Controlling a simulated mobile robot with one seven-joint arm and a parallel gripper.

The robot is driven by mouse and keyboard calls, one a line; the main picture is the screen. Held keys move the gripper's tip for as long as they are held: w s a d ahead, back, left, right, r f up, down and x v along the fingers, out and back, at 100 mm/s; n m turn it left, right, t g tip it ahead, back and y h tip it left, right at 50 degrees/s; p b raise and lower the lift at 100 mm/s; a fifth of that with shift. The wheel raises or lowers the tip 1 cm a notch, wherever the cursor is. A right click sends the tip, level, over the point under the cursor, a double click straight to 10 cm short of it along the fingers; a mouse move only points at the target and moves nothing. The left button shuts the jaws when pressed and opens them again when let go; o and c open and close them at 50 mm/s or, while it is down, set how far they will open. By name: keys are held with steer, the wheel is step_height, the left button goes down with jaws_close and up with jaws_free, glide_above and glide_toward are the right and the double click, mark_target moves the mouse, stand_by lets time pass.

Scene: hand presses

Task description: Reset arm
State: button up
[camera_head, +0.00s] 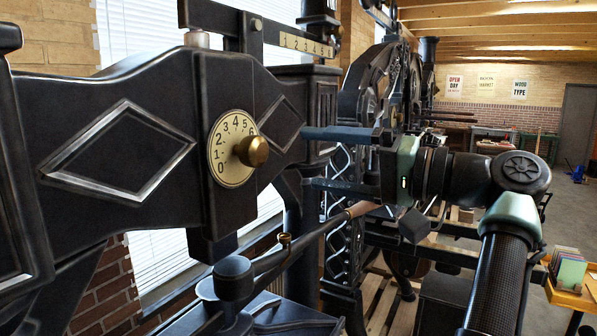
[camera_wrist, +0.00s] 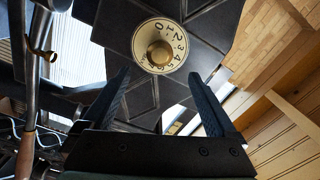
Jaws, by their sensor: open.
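My gripper (camera_head: 315,159) is open and empty in the head view, its two fingers pointing left toward the press. It stands to the right of a cream dial (camera_head: 229,149) numbered from 0 upward, with a brass knob (camera_head: 252,151) at its centre. The gripper is apart from the knob. In the wrist view the open fingers (camera_wrist: 163,95) show with a gap between them. The dial (camera_wrist: 178,30) and its brass knob (camera_wrist: 160,54) lie beyond the fingertips, and nothing is held.
The dial sits on a dark iron press beam (camera_head: 120,150). A bar with a wood-ended handle (camera_head: 362,208) runs below my gripper. A numbered scale (camera_head: 306,45) is above. More presses (camera_head: 385,85) stand behind. Open floor (camera_head: 568,205) lies at the right, near a small box of cards (camera_head: 568,270).

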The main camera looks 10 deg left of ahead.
steer(key=shift+s+d, duration=0.1)
steer(key=shift+d, duration=0.2)
steer(key=w+f+m+t+h, duration=0.1)
steer(key=w+f+t+h, duration=0.2)
steer(key=t+h, duration=0.15)
steer(key=s+r+t+h+b, duration=0.1)
steer(key=s+r+t+h, duration=0.2)
steer(key=s, duration=0.5)
steer(key=s+d+r+t+h+b, duration=0.1)
steer(key=s+r+t+h, duration=0.3)
steer(key=s+t, duration=0.3)
steer(key=s+d+r+n+t+h+b, duration=0.1)
steer(key=s+r+t+h, duration=0.3)
steer(key=s, duration=0.5)
steer(key=shift+s+t+h, duration=0.35)
steer(key=shift+t+h, duration=0.2)
steer(key=shift+t, duration=0.5)
steer(key=shift+d, duration=0.1)
